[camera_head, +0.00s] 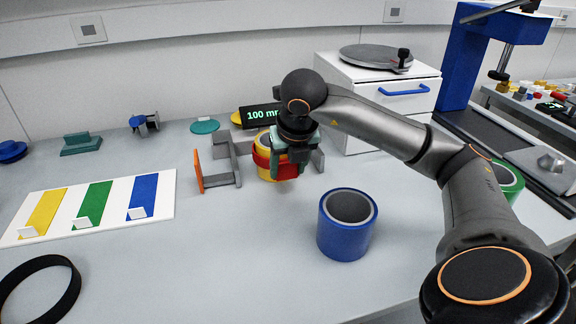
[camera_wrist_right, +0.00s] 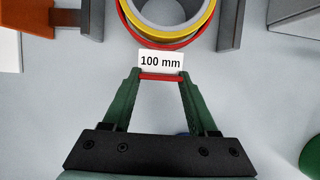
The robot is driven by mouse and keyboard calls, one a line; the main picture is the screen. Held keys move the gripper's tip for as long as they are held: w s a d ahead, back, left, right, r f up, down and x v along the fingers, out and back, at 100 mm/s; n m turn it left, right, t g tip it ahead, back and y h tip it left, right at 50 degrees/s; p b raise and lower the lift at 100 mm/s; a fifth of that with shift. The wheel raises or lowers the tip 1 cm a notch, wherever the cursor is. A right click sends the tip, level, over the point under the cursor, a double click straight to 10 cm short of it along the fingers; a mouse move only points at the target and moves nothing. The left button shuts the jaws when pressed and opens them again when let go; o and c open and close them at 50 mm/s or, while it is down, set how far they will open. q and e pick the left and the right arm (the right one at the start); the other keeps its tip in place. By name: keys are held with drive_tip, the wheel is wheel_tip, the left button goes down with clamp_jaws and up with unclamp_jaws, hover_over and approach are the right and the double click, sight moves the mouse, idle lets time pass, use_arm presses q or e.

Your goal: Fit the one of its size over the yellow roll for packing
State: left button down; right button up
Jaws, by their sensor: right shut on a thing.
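The yellow roll (camera_head: 264,173) stands upright on the table, with yellow showing above and below a red band (camera_head: 261,160). In the right wrist view the yellow rim (camera_wrist_right: 207,22) lies inside the red band (camera_wrist_right: 176,46), which surrounds the part of the roll in view. My right gripper (camera_head: 290,160) is at the near side of the roll. In the wrist view its green fingers (camera_wrist_right: 161,77) are shut on a red tab of the band, beside a white "100 mm" label (camera_wrist_right: 161,62). The far side of the band is hidden. My left gripper is not in view.
A blue roll (camera_head: 340,240) stands in front right, and a green roll (camera_head: 508,182) is partly behind my arm. A black ring (camera_head: 70,293) lies front left. A grey holder with an orange plate (camera_head: 198,171) stands left of the yellow roll. A "100 mm" display (camera_head: 262,116) is behind.

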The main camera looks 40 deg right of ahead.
drive_tip(key=shift+f+b, duration=0.3)
drive_tip(key=shift+f, duration=0.2)
drive_tip(key=shift+f+b, duration=1)
drive_tip(key=shift+f, duration=0.15)
drive_tip(key=shift+f+b, duration=0.45)
drive_tip(key=o, duration=1.2)
drive_tip(key=shift+r, duration=0.15)
